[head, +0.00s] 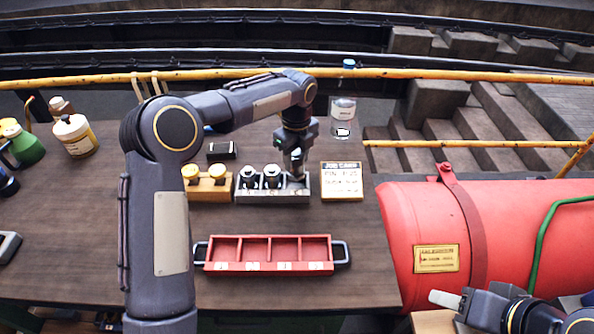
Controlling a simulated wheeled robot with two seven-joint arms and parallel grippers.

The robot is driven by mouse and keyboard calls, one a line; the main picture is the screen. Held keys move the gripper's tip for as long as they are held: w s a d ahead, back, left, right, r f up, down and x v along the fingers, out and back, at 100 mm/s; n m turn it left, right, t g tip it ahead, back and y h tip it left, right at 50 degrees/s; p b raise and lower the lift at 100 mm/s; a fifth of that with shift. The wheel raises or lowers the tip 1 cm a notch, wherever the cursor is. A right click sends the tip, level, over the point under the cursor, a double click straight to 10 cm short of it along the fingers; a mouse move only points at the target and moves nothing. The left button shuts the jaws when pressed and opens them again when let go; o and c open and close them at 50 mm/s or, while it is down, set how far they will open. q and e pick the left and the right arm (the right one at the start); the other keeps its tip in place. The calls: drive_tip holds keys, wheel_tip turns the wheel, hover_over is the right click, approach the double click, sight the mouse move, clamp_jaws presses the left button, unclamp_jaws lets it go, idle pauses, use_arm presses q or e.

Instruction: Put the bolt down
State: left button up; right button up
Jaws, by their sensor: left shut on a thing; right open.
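My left gripper (296,168) points down over the right end of a grey rack (241,195). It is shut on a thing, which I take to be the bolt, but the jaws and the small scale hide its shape. I cannot tell whether the held thing touches the rack. Two dark pieces with pale tops (271,176) stand in the rack just left of the gripper. My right gripper (444,299) is open at the lower right, in front of the red tank and away from the rack.
A red compartment tray (268,267) with side handles lies in front of the rack. A wooden block (207,193) with yellow-topped pieces stands left, a job card (341,181) right, a clear bottle (342,118) behind. A red tank (500,235) borders the table's right side. Bare tabletop surrounds the tray.

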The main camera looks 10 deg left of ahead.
sight(297, 172)
use_arm(q)
drive_tip(key=shift+f+p, duration=0.4)
drive_tip(key=shift+f, duration=2.2)
drive_tip(key=shift+f, duration=0.1)
drive_tip(key=o, duration=1.3)
drive_tip(key=shift+f, duration=0.1)
drive_tip(key=shift+c, duration=0.2)
wheel_tip(297, 172, up, 12)
drive_tip(key=shift+r+b, duration=0.25)
drive_tip(key=shift+b, duration=0.3)
drive_tip(key=s+a+r+n+t+h, duration=0.1)
drive_tip(key=s+a+r+n, duration=0.3)
drive_tip(key=s+n, duration=0.3)
drive_tip(key=s+a+r+n+t+h, duration=0.1)
drive_tip(key=s+a+r+n, duration=0.35)
drive_tip(key=s, duration=0.45)
drive_tip(key=s+f+n+t+h, duration=0.1)
drive_tip(key=s+f+n, duration=0.3)
drive_tip(key=s+n, duration=0.4)
drive_tip(key=s+f+n+t, duration=0.2)
drive_tip(key=s+f+n, duration=0.2)
drive_tip(key=s+n, duration=0.3)
drive_tip(key=s, duration=0.4)
drive_tip(key=shift+s+a+n+t+h, duration=0.15)
drive_tip(key=shift+n+t+h, duration=0.15)
drive_tip(key=shift+n+h, duration=0.1)
